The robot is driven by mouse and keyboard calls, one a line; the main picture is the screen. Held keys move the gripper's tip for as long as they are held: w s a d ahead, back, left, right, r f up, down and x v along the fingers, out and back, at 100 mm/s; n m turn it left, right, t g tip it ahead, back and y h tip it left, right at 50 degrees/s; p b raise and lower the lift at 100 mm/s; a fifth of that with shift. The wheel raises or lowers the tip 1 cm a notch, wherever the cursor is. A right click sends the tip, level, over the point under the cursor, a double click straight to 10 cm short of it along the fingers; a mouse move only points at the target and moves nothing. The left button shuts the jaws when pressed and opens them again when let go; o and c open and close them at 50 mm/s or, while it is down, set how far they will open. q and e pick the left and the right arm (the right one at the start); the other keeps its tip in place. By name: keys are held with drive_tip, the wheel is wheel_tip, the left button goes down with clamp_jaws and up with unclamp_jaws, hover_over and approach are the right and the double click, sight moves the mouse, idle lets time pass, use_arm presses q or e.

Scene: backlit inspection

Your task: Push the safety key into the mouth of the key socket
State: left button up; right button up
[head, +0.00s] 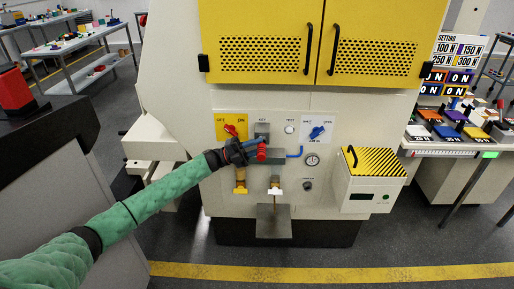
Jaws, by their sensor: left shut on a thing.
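My left gripper (250,152) is at the front panel of the cream machine, its green-sleeved arm reaching in from the lower left. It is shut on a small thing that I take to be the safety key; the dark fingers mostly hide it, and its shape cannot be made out. The key socket (262,129) appears as a grey block under the KEY label, just above and right of the gripper. Its mouth cannot be made out. Whether the key touches the socket cannot be told. My right gripper is not in view.
A red knob (261,153), grey block and blue pipe (295,154) sit close to the gripper. A red switch (231,131) is to the left, a blue switch (317,132) to the right. Yellow doors (313,13) are above; a yellow-lidded box (371,162) stands out at right.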

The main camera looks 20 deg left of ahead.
use_arm(q)
drive_tip(key=shift+w, duration=0.1)
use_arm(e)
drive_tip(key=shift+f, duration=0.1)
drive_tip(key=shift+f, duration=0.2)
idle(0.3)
use_arm(q)
drive_tip(key=o, duration=1.1)
drive_tip(key=shift+f+b, duration=0.1)
drive_tip(key=shift+b, duration=0.2)
